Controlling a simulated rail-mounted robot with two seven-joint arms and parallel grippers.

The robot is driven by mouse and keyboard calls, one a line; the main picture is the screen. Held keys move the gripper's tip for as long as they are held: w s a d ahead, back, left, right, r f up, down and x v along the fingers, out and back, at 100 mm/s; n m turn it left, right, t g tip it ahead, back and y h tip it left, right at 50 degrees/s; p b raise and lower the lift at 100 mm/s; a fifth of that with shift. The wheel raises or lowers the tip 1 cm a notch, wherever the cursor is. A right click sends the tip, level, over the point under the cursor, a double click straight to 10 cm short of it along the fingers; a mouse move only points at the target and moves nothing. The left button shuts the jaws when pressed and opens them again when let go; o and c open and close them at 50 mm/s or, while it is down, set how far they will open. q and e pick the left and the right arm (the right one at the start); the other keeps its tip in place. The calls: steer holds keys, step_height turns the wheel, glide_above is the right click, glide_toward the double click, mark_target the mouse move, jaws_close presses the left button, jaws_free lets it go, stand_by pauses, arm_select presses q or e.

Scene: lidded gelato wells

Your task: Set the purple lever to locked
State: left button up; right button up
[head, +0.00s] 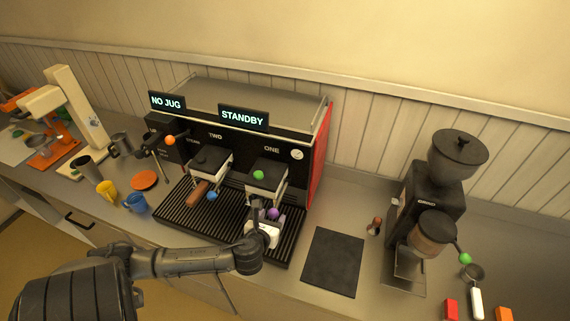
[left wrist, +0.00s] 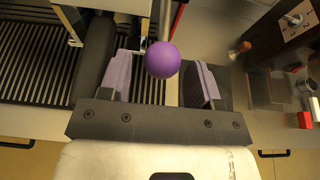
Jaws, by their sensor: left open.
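The purple lever (head: 273,213) ends in a round purple ball at the front of the coffee machine, below group ONE. In the left wrist view the purple ball (left wrist: 162,60) sits on a thin metal rod. My left gripper (head: 267,217) is at the lever. In the left wrist view its open jaws (left wrist: 163,78) have one pale purple finger on each side of the ball, with gaps showing on both sides. No locked mark can be made out. My right gripper is not in view.
The coffee machine (head: 240,95) shows NO JUG and STANDBY. Green (head: 258,175), blue (head: 212,195) and orange (head: 169,140) knobs are on its front. A slatted drip tray (head: 175,218) lies below. A dark mat (head: 333,262) and a grinder (head: 425,205) stand to the right.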

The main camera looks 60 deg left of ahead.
arm_select(q)
steer(key=shift+s+d+p, duration=0.7)
steer(key=shift+s+d, duration=0.2)
steer(key=shift+s, duration=0.15)
steer(key=shift+s+d+p, duration=0.65)
steer(key=shift+s+d, duration=0.2)
steer(key=shift+s, duration=0.2)
